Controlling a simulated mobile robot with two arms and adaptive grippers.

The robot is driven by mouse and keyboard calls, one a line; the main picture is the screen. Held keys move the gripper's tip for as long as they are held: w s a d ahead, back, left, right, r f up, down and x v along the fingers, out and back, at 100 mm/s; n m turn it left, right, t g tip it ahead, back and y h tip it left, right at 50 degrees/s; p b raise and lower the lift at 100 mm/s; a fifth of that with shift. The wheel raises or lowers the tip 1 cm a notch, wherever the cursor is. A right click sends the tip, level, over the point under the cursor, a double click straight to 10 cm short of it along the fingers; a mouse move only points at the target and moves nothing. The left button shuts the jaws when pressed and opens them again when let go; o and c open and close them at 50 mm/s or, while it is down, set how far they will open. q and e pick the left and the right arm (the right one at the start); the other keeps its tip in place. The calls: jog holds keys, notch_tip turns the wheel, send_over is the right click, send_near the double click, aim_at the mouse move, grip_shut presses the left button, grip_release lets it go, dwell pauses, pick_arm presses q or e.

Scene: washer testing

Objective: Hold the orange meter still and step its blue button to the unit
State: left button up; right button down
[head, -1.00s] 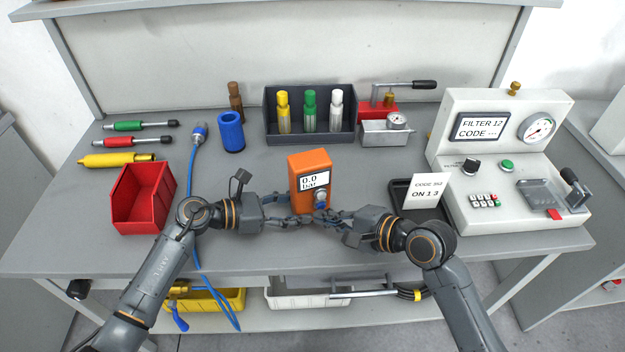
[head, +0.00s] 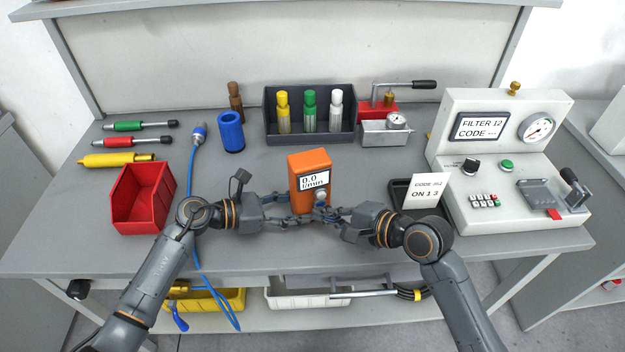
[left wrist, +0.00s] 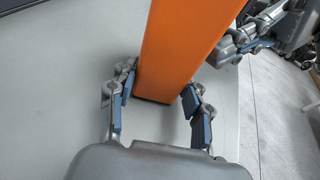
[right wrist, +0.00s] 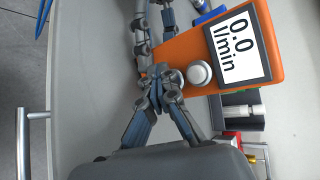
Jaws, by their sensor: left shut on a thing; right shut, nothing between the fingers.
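The orange meter (head: 309,165) stands upright near the bench's front middle; its screen reads 0.0 l/min, also clear in the right wrist view (right wrist: 265,83). My left gripper (head: 296,210) is shut on the meter's lower body, one finger on each side in the left wrist view (left wrist: 158,92). My right gripper (head: 334,213) is shut and empty, its fingertips close to the meter's front below the screen. In the right wrist view its fingertips (right wrist: 160,82) are beside a round pale grey knob (right wrist: 199,74).
A red bin (head: 143,200) and blue hose (head: 189,180) are at left. A black tray (head: 402,193) with a code card (head: 427,191) is right of the meter, before the test console (head: 520,165). A dark rack (head: 310,140) stands behind. Bench around the meter is fairly clear.

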jog(key=shift+s, duration=0.15)
jog(key=shift+s+d, duration=0.1)
jog(key=shift+s, duration=0.15)
jog(key=shift+s+d, duration=0.2)
jog(key=shift+s, duration=0.8)
jog(key=shift+s+d, duration=0.15)
jog(key=shift+s, duration=0.8)
jog(key=shift+s+d, duration=0.2)
jog(key=shift+s, duration=0.8)
pick_arm(q)
jog(key=o, duration=0.9)
jog(key=shift+o, duration=0.2)
